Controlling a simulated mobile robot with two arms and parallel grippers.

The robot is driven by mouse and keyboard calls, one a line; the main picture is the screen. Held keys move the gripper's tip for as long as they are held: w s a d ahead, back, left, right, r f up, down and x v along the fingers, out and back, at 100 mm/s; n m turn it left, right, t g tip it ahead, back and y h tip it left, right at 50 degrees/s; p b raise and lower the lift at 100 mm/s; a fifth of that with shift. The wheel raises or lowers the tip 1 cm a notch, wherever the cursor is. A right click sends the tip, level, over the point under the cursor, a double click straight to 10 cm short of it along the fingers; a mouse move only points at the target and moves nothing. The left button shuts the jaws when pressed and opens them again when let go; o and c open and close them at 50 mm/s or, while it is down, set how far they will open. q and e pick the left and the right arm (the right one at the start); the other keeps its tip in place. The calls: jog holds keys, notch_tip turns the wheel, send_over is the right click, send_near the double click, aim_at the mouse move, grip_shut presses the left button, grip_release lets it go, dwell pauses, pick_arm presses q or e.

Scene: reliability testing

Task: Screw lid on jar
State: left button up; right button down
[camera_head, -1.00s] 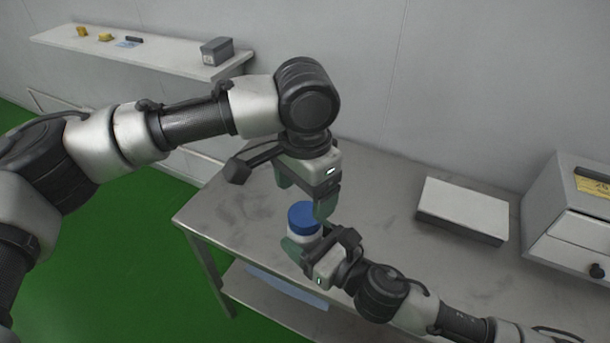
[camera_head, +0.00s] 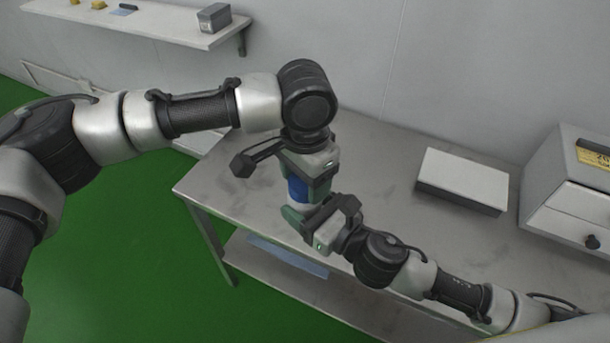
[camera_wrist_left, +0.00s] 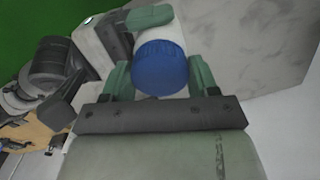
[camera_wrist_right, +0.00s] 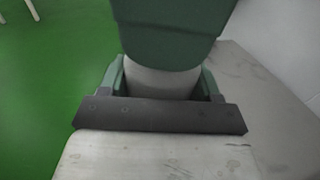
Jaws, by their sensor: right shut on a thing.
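The blue lid (camera_wrist_left: 160,68) sits on top of the white jar (camera_wrist_left: 157,32) in the left wrist view. The lid also shows in the head view (camera_head: 298,190), partly covered by my left gripper. My left gripper (camera_head: 303,184) points down over the lid, with its green fingers apart on opposite sides of it; firm contact is not visible. My right gripper (camera_head: 300,213) is shut on the jar from the side and holds it upright near the table's left end. In the right wrist view, the pale jar body (camera_wrist_right: 160,82) is between the right fingers; my left gripper hides its top.
The grey metal table (camera_head: 375,178) has free room behind the grippers. A flat white-topped box (camera_head: 463,178) and a drawer cabinet (camera_head: 575,212) stand on its right. A wall shelf (camera_head: 165,27) at upper left holds a small grey box (camera_head: 214,17) and other small items.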

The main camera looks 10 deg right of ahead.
pick_arm(q)
jog(key=shift+c, duration=0.4)
jog(key=m, duration=0.4)
jog(key=shift+m, duration=0.4)
jog(key=o, duration=1.1)
jog(key=shift+r, duration=0.1)
notch_tip(320, 180, up, 12)
jog(key=shift+w, duration=0.1)
